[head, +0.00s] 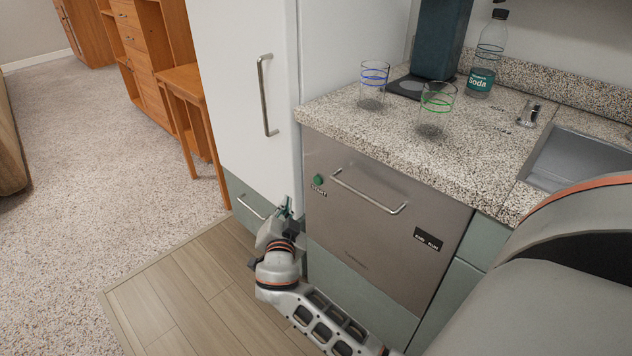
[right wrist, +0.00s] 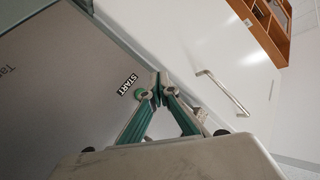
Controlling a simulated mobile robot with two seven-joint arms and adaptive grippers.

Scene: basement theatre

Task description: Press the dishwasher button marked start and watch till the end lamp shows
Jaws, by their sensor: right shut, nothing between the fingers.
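The dishwasher (head: 370,232) has a grey metal front with a bar handle (head: 368,192); it fills the left of the right wrist view (right wrist: 70,95). A round green button (head: 318,180) sits at its upper left, above a START label (head: 318,190). A small black lamp panel (head: 428,239) is at its right; its letters are too small to read surely, and no lamp looks lit. My right gripper (head: 286,207) is shut and empty, left of and below the button. My left gripper is out of view.
A tall white cabinet (head: 245,95) with a bar handle stands directly left of the dishwasher. The speckled counter (head: 470,150) above holds two glasses (head: 373,85) (head: 435,108), a soda bottle (head: 487,60) and a sink (head: 585,160). Wood floor (head: 200,290) lies open at left.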

